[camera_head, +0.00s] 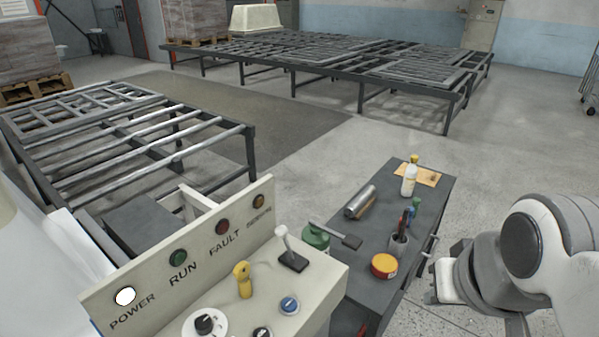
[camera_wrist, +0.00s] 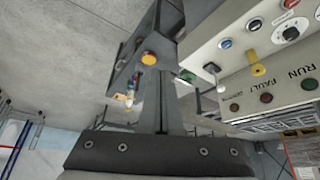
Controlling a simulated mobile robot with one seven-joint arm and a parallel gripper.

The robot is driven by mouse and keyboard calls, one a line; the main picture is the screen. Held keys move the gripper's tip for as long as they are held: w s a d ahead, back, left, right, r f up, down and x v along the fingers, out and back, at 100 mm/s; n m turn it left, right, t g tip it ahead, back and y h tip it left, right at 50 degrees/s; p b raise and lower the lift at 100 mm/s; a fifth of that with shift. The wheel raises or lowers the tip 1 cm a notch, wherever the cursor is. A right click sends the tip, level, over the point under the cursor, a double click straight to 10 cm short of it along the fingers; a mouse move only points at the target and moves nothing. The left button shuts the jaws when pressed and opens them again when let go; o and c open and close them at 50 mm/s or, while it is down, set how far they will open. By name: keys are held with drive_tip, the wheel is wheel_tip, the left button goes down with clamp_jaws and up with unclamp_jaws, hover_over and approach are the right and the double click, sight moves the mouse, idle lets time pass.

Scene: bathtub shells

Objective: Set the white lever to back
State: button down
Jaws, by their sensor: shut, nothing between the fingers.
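The white lever (camera_head: 283,238) stands on a black base plate on the cream control panel (camera_head: 322,273), right of a yellow lever (camera_head: 243,278). Its stem leans a little toward the upper left, toward the labelled upright board. In the wrist view the white lever (camera_wrist: 212,68) shows small, at right of the fingers. My gripper (camera_wrist: 168,30) is shut and empty, its dark fingers in the middle of the wrist view. It is apart from the lever. In the head view my arm's end is at the right, beyond the dark cart, and the fingertips are not clear.
The dark cart (camera_head: 424,213) stands between the panel and my arm. It bears a yellow-red tin (camera_head: 384,265), a tool cup (camera_head: 399,247), a metal cylinder (camera_head: 360,201) and a white bottle (camera_head: 409,180).

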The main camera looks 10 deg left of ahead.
drive_tip(key=shift+r, duration=0.1)
drive_tip(key=w+a+r+n+g+y, duration=0.15)
drive_tip(key=w+a+r, duration=0.25)
drive_tip(key=w, duration=0.4)
drive_tip(key=n+g+p, duration=0.3)
drive_tip(key=n, duration=0.5)
hover_over(284, 240)
drive_tip(key=w+a, duration=0.2)
wheel_tip(284, 240, down, 10)
drive_tip(key=shift+s+a+f+h, duration=0.15)
drive_tip(key=shift+a+f+h, duration=0.1)
drive_tip(key=shift+h, duration=0.2)
wheel_tip(284, 240, down, 10)
drive_tip(key=shift+w+a, duration=0.15)
drive_tip(key=shift+w, duration=0.3)
